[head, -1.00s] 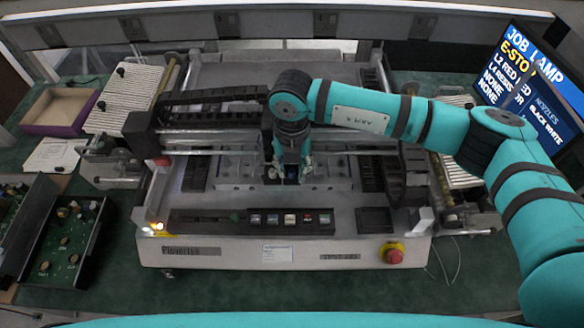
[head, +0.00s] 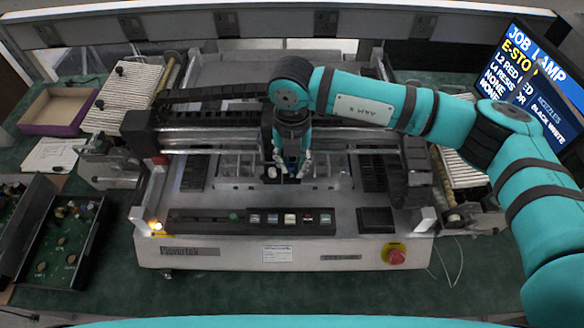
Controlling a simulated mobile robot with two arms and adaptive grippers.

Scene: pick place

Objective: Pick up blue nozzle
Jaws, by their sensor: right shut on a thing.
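My right gripper (head: 292,166) points down over the middle of the white placement machine (head: 215,252), in front of its dark gantry. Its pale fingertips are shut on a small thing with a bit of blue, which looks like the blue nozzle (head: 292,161). The nozzle is mostly hidden by the fingers and too small to make out well. A dark rail (head: 215,217) with a row of small coloured pieces lies nearer, along the machine's front. My left gripper is not in view.
A red stop button (head: 396,256) sits at the machine's front right. A screen (head: 535,85) stands at the back right. Trays of green circuit boards (head: 62,240) and an open box (head: 58,108) are on the left. A strip of green bench (head: 300,288) in front is clear.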

